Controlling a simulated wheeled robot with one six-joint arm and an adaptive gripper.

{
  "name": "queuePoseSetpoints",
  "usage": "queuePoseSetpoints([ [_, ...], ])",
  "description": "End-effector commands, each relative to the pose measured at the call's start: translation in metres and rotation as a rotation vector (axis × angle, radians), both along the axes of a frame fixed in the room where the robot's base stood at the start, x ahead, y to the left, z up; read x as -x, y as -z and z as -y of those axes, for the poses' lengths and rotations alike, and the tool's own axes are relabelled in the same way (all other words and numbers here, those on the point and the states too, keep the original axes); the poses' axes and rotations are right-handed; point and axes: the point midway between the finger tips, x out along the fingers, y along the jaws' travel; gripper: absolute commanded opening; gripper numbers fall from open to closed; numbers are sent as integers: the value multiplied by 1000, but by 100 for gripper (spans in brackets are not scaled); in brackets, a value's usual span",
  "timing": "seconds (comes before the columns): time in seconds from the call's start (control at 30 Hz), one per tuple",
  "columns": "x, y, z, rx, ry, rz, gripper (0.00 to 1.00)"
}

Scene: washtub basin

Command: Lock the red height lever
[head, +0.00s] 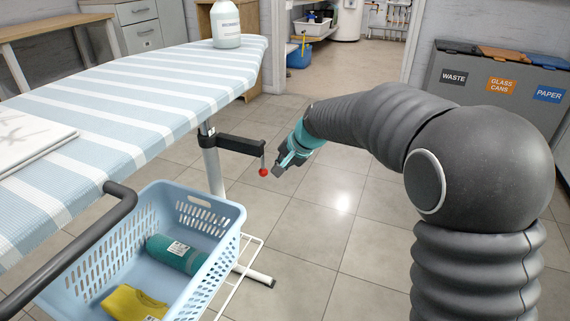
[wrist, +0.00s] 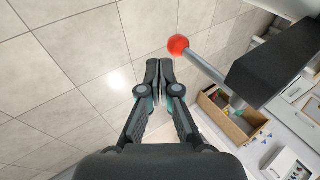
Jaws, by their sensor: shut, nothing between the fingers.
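The red height lever's ball knob (head: 264,172) hangs at the lower end of a thin metal rod, under the end of a black bracket (head: 236,144) that juts from the ironing board's leg. In the wrist view the red knob (wrist: 178,44) is above and right of the fingertips, with its grey rod running down-right to the black bracket (wrist: 274,70). My gripper (head: 277,171) is shut and empty, just right of the knob in the head view. In the wrist view my gripper (wrist: 159,66) shows its fingertips together, with a gap to the knob.
The striped ironing board (head: 150,90) carries a folded cloth (head: 25,135) and a white bottle (head: 226,25). A blue basket (head: 232,218) with towels stands below. Sorting bins (head: 480,78) stand at the back right. The floor right of the lever is clear.

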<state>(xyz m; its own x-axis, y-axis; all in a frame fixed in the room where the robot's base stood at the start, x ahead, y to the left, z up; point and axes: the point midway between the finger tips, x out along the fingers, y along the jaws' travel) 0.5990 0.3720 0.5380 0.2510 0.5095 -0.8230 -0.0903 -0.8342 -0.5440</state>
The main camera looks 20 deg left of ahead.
Motion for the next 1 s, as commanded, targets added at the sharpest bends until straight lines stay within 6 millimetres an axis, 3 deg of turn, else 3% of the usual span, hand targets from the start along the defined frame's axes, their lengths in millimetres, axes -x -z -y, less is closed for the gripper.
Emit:
queuePoseSetpoints([
  [0.5,-2,15,-21,0,0,0,0],
  [1.0,-3,17,-25,0,1,-1,0],
])
